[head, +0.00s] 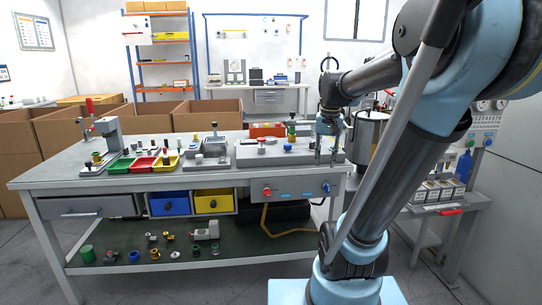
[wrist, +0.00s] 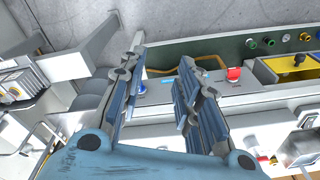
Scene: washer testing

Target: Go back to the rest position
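My gripper (head: 327,150) hangs at the right end of the workbench (head: 140,172), in front of a silver cylindrical vessel. In the wrist view my gripper (wrist: 160,75) has its two fingers apart with nothing between them. Below the gap show the bench's front edge, a blue knob (wrist: 142,86) and a red button (wrist: 234,73). My arm reaches in from the right side of the head view and bends down to the gripper.
A grey test fixture (head: 278,152) stands just left of my gripper. Red, green and yellow trays (head: 143,164) sit farther left. Cardboard boxes (head: 205,113) stand behind the bench. A side table with small boxes (head: 437,190) is at the right. Loose fittings lie on the lower shelf.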

